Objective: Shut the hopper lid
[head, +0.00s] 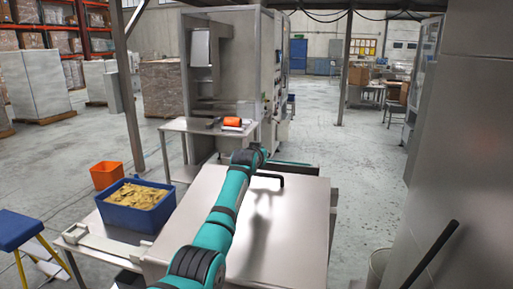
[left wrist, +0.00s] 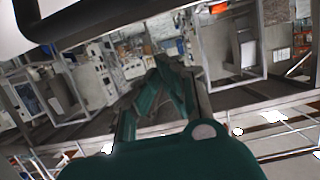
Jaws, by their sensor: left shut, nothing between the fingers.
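The hopper lid (head: 295,215) is a broad, plain metal panel in front of me in the head view. It looks roughly flat, but I cannot tell whether its edges meet the hopper rim. A black bar handle (head: 268,178) stands at its far edge. The handle also shows as a dark bar (left wrist: 75,24) at the upper left of the left wrist view. My teal left arm reaches over the lid, and its gripper end is mostly hidden in the head view, near the handle. In the left wrist view my left gripper (left wrist: 166,68) is shut and empty, apart from the bar.
A blue crate (head: 117,217) of yellowish pieces stands on a bench at the left, with an orange bin (head: 105,175) behind. A metal table (head: 175,126) and a tall machine stand beyond the lid. A grey panel (head: 460,130) closes off the right.

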